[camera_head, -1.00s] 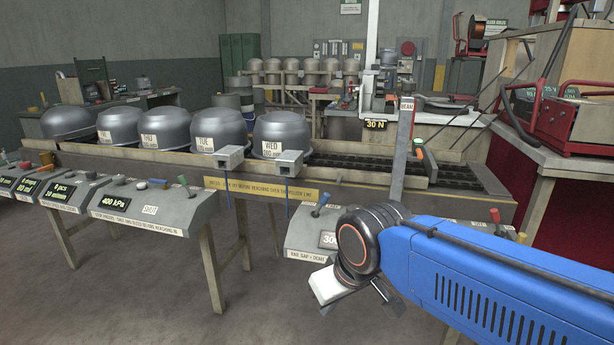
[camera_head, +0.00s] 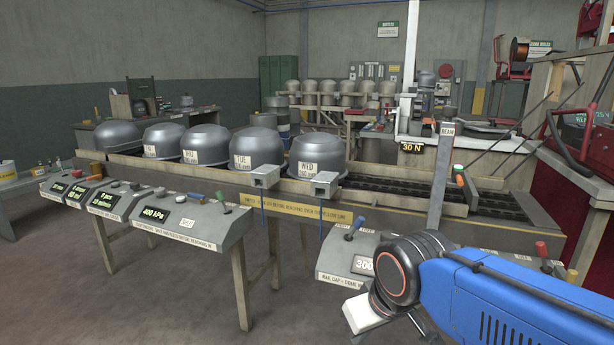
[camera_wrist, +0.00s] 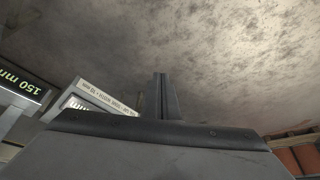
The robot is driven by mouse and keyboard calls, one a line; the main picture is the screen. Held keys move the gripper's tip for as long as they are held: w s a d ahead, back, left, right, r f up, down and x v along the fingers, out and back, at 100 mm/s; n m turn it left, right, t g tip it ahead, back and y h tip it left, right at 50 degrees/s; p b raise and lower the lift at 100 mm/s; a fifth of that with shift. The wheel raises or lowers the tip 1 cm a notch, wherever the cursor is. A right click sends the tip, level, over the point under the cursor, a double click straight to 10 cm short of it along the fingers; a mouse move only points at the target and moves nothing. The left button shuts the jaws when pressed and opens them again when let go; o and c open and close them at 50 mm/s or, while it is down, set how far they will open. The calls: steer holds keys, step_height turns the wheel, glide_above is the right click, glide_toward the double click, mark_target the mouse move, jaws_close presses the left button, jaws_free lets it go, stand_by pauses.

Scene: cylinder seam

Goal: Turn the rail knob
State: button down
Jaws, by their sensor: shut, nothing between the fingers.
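The rail gap panel (camera_head: 335,258) is a grey sloped console at the lower middle of the head view, with a "RAIL GAP" label and a display reading 300 (camera_head: 364,265). My gripper (camera_head: 405,335) hangs low in front of this panel, partly cut by the frame edge. In the wrist view its fingers (camera_wrist: 161,98) are together and empty over the floor, touching nothing visible.
Another console (camera_head: 190,215) with a 400 kPa display stands to the left. Large grey domes (camera_head: 318,155) sit on the line behind. In the wrist view a green 150 mm display (camera_wrist: 22,85) shows at left. Floor (camera_head: 150,300) is open at lower left.

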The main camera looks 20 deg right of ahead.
steer(key=c, duration=2.4)
jaws_free()
steer(key=shift+c, duration=0.2)
steer(key=o, duration=1.5)
steer(key=shift+c, duration=0.2)
step_height(320, 180, up, 20)
steer(key=m+g, duration=0.5)
steer(key=m, duration=2.2)
glide_above(391, 234)
step_height(391, 234, down, 17)
steer(key=shift+w+f, duration=0.1)
steer(key=shift+c, duration=0.6)
steer(key=c, duration=0.9)
